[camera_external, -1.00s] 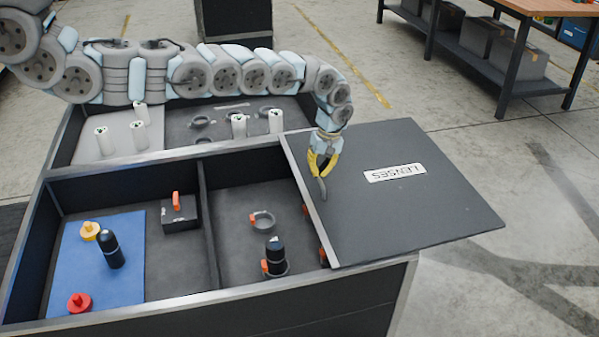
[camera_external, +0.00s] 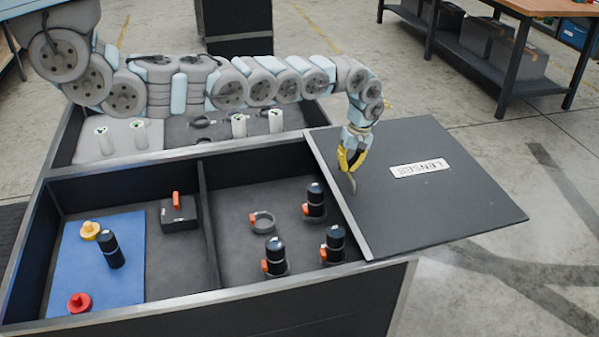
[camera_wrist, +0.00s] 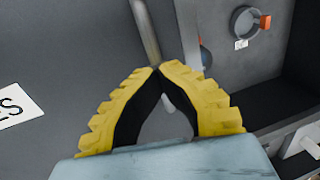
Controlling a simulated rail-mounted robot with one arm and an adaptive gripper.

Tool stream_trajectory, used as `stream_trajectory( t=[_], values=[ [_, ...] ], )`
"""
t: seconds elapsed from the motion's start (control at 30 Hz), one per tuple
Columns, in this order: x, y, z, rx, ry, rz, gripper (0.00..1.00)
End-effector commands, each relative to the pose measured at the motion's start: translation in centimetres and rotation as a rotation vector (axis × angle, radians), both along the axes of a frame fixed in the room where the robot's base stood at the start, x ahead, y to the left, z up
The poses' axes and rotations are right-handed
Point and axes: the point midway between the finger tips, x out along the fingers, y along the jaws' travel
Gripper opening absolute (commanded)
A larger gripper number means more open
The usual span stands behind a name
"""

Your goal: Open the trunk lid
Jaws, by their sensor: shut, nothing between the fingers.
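The trunk lid (camera_external: 440,210) is a flat dark panel with a white "LENSES" label (camera_external: 419,168). It lies level, sticking out past the right side of the large black trunk (camera_external: 180,302). My gripper (camera_external: 353,187) is shut and empty, pointing down at the lid close to that strip. Its yellow fingers meet at the tips (camera_wrist: 160,72). I cannot tell whether the tips touch the lid.
The right front compartment holds several black lenses (camera_external: 275,253) and a grey ring (camera_external: 262,222). A blue mat (camera_external: 75,250) and a black box (camera_external: 179,212) lie to the left. White cylinders (camera_external: 275,121) stand in the back compartments. A workbench (camera_external: 480,50) stands behind right.

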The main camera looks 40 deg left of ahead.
Motion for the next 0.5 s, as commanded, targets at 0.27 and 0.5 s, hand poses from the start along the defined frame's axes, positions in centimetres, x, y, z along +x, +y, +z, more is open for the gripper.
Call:
stream_trajectory(
  t=[0.27,0.5],
  values=[
    [-0.10,0.08,-0.18,0.002,0.002,0.000,0.39],
    [-0.05,0.00,-0.01,0.001,0.002,0.000,0.39]
  ],
)
